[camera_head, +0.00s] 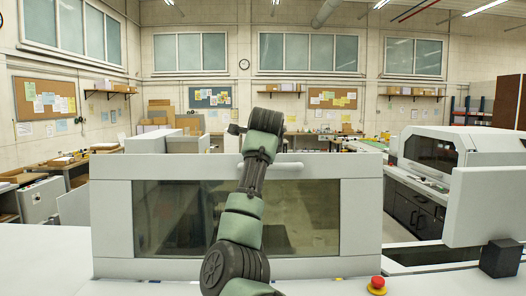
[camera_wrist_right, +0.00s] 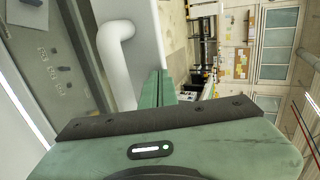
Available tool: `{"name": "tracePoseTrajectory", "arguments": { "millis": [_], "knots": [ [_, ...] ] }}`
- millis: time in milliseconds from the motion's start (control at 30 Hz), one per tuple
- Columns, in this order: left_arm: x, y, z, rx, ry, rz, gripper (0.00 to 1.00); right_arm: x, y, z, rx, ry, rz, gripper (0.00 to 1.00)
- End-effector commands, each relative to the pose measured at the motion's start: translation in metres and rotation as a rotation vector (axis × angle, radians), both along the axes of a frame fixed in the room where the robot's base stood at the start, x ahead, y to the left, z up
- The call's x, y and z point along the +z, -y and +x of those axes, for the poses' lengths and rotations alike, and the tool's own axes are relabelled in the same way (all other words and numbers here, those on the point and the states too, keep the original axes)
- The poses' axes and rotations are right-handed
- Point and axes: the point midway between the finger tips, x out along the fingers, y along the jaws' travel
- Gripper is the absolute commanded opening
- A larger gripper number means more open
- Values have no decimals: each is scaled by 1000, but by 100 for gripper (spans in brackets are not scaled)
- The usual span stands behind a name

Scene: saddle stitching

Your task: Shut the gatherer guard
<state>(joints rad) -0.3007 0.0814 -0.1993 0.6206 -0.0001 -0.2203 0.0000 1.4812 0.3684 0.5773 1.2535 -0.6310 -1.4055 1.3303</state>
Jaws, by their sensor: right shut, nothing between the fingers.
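The gatherer guard (camera_head: 345,225) is a light grey panel with a dark see-through window, standing upright across the middle of the head view. A pale bar handle (camera_head: 287,165) runs along its upper part, partly covered by my arm. In the right wrist view the white, bent handle (camera_wrist_right: 112,55) is close beside my right gripper (camera_wrist_right: 160,80). Its green fingers are shut together with nothing between them. They appear beside the handle, not around it; contact cannot be told. In the head view my right gripper's fingers are hidden. My left gripper is not in view.
A red stop button (camera_head: 377,284) sits on the light surface in front of the guard. A grey panel (camera_head: 490,205) and a black block (camera_head: 501,257) stand at the right. A white machine (camera_head: 440,148) is behind them. Open space shows above the guard.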

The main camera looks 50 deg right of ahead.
Motion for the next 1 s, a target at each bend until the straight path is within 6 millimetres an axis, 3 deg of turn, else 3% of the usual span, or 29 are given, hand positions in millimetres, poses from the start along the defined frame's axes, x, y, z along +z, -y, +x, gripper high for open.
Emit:
{"name": "tracePoseTrajectory", "arguments": {
  "millis": [267, 700, 1000],
  "knots": [
    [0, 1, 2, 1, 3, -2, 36, -1, 7, 5, -1, -4, 1, 0],
    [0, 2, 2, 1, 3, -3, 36, -11, 63, 50, -4, -4, -5, 0],
    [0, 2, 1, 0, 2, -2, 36, -24, 83, 66, 0, -1, -1, 0]
  ]
}}
